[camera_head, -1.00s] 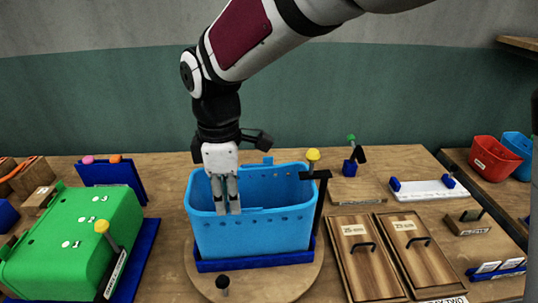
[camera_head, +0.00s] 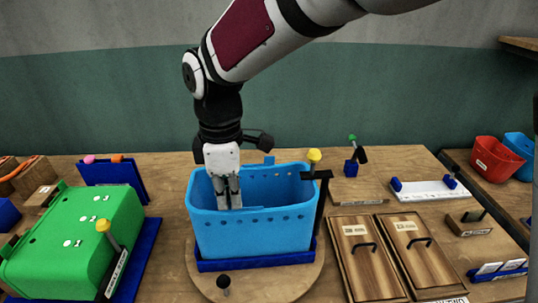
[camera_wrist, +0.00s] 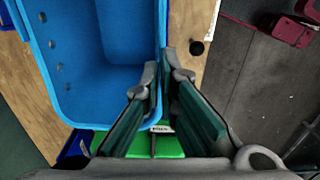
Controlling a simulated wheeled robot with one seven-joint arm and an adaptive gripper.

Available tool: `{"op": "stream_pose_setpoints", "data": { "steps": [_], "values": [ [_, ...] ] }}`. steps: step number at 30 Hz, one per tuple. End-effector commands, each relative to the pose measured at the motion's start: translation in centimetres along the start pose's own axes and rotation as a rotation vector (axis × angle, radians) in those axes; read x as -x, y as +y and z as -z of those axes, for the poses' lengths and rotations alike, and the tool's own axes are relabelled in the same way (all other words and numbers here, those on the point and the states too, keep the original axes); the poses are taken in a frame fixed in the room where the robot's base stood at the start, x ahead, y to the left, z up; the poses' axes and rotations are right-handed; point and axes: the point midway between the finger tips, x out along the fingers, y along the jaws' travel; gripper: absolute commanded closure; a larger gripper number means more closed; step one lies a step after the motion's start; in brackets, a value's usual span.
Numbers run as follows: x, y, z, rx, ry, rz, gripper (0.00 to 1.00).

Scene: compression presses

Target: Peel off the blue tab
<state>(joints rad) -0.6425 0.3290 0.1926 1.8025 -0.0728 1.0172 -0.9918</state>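A bright blue bin (camera_head: 253,235) stands upright in the middle of the bench. A small blue tab (camera_head: 268,160) sticks up at its far rim. A raised strip runs along part of its near rim, right of my fingers. My gripper (camera_head: 229,207) points down at the near rim, left of the bin's middle. In the wrist view, the fingers (camera_wrist: 164,72) are close together, with the bin's rim (camera_wrist: 161,25) running up to the narrow gap between the tips. Whether they touch or pinch it is unclear. The far tab stands apart from my gripper.
A yellow-knobbed lever (camera_head: 314,157) stands at the bin's right corner. A round wooden base (camera_head: 275,286) lies under the bin's dark blue tray. A green bin (camera_head: 70,240) is at left. Wooden boards with handles (camera_head: 366,262) lie at right. A black knob (camera_head: 223,283) stands in front.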

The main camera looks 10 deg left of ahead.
Motion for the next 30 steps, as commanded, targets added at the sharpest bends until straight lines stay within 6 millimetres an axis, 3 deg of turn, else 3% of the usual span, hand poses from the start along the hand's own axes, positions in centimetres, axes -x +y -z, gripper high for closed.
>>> {"op": "stream_pose_setpoints", "data": {
  "steps": [11,30],
  "values": [
    [0.8,0.0,0.0,0.000,0.001,-0.001,1.00],
    [5.3,-0.1,0.1,0.000,0.001,0.000,1.00]
  ]
}}
